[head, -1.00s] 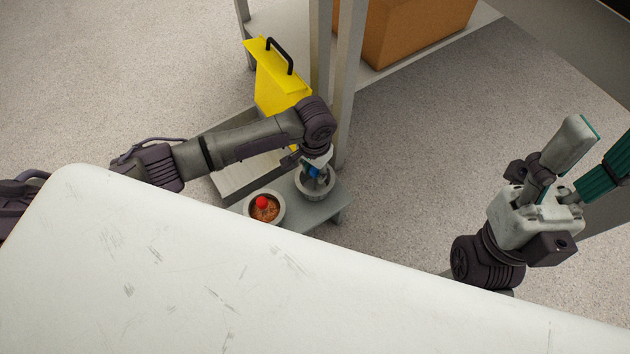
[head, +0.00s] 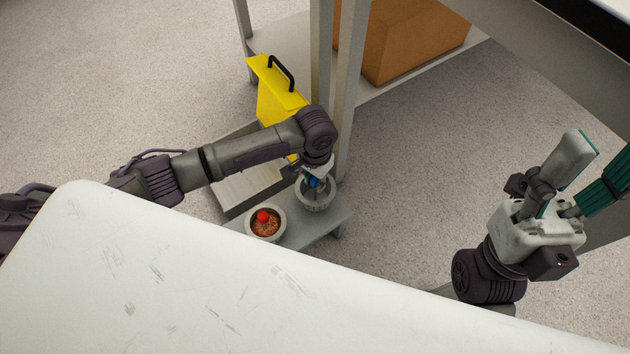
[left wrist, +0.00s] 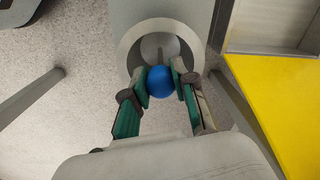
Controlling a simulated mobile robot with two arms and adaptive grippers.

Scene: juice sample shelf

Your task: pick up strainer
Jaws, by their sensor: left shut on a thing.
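The strainer shows as a blue ball knob (left wrist: 160,82) with a grey part (left wrist: 159,47) beyond it, inside a round grey bowl (left wrist: 128,45). In the head view this bowl (head: 316,206) stands at the right of a small low grey stand. My left gripper (head: 314,178) reaches down into the bowl's opening. In the left wrist view its green-lined fingers are shut on the blue knob, one on each side. The strainer's lower part is hidden. My right gripper (head: 590,178) is open and empty, off to the right.
A second bowl (head: 265,235) with a red ball and brown-orange contents stands left of the first. A grey tray (head: 238,204) and a yellow box with a black handle (head: 275,90) are behind. Table legs (head: 346,90) rise close to my left wrist. A white surface fills the foreground.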

